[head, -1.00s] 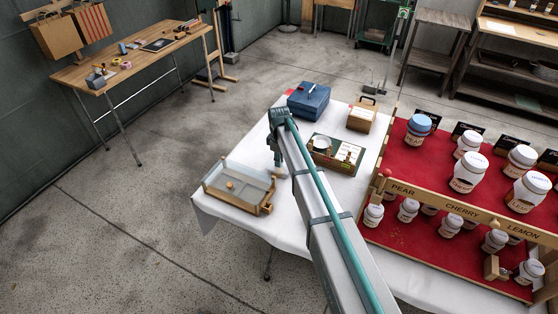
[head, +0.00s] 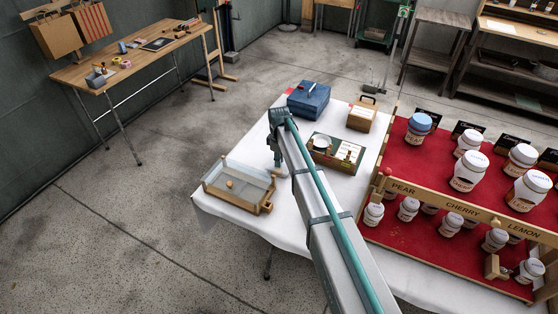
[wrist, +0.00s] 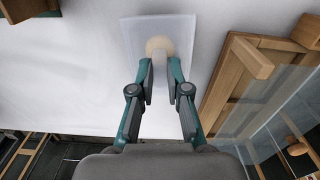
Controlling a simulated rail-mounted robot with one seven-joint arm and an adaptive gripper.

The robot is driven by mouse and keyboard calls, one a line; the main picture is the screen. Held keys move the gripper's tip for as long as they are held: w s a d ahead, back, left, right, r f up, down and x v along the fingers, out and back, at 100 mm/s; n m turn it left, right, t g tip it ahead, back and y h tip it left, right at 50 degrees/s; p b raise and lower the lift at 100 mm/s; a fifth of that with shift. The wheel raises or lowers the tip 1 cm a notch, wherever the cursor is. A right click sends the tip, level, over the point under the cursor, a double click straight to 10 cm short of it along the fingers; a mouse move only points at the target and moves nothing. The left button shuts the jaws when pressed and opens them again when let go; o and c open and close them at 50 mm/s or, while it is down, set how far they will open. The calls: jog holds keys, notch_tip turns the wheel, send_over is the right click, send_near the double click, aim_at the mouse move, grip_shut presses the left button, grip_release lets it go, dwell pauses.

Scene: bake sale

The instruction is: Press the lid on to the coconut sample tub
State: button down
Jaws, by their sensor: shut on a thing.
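In the wrist view my gripper (wrist: 164,78) is closed on the pale wooden knob (wrist: 158,46) of a square, frosted, translucent lid (wrist: 185,30). The lid is over the white tablecloth, beside a wood-framed case. I cannot tell whether a tub is under the lid, and no coconut label is readable. In the head view my gripper (head: 277,160) hangs over the table just behind the case, and the lid is hard to make out there.
The clear-sided wooden case (head: 262,208) stands close on the right in the wrist view. A tray (head: 350,169), a blue box (head: 309,101) and a wooden box (head: 361,118) sit farther back. The red jar stand (head: 395,255) is right of my arm. White cloth (head: 215,221) is bare at the front left.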

jog(key=c, duration=1.1)
grip_release()
jog(key=shift+o, duration=0.2)
jog(key=shift+r, duration=0.2)
jog(key=shift+r+p, duration=1.05)
jog(key=shift+r, duration=1.3)
